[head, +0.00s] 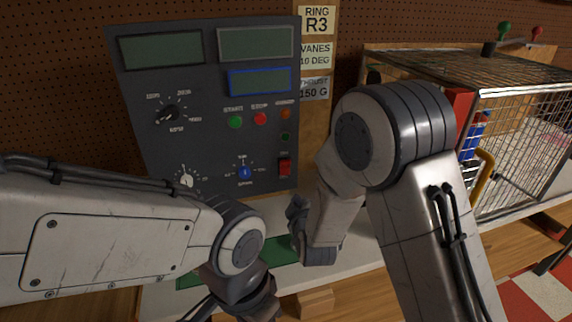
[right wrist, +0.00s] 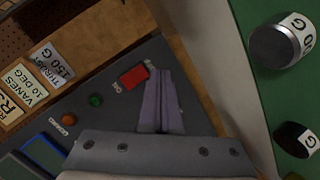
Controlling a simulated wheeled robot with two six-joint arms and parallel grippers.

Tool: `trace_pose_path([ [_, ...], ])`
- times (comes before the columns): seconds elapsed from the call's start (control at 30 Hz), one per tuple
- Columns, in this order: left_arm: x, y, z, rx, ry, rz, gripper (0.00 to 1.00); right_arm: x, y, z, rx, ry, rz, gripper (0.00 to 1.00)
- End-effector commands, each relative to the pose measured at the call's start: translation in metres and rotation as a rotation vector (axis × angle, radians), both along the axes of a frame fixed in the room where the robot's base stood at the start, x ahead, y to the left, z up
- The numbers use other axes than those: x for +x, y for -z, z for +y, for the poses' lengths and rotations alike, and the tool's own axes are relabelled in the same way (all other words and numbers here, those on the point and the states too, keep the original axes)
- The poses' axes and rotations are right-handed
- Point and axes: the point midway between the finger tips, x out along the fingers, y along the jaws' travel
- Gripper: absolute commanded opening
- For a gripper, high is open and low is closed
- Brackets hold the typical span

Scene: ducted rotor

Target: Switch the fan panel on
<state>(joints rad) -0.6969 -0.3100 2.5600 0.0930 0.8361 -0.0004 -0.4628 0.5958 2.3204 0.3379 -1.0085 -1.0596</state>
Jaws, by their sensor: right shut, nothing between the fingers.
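The fan panel (head: 205,132) is a dark grey upright board with blank displays, knobs and buttons. Its red rocker switch (head: 285,167) sits at the lower right and also shows in the right wrist view (right wrist: 134,76). My right gripper (head: 295,208) is shut and empty, just below the switch in the head view. In the right wrist view its fingertips (right wrist: 153,72) are right beside the switch; I cannot tell whether they touch it. My left gripper (head: 240,302) is partly seen below the panel, its fingers unclear.
Green start (head: 235,122) and red stop (head: 260,119) buttons sit above the switch. A wire cage (head: 520,140) stands at the right on the bench. A green mat (right wrist: 255,25) holds cylindrical weights (right wrist: 280,45). Label cards (head: 316,52) hang right of the panel.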

Motion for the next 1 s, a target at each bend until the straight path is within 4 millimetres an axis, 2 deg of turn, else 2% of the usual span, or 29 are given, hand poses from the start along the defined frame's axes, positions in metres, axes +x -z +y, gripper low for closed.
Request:
trace_pose_path([
  [0.3,0.0,-0.025,0.0,0.0,0.0,0.0,0.5,0.038,-0.022,0.012,0.001,0.0,0.0,0.0],
  [0.5,0.0,-0.033,0.0,0.0,0.0,0.0,0.5,0.058,-0.03,0.018,0.0,0.001,0.001,0.0],
  [0.7,0.0,-0.035,0.0,0.0,0.0,0.0,0.5,0.067,-0.034,0.021,0.001,0.001,0.002,0.0],
  [1.0,0.0,-0.035,0.0,0.0,0.0,0.0,0.5,0.068,-0.034,0.022,0.0,0.0,0.002,0.0],
])
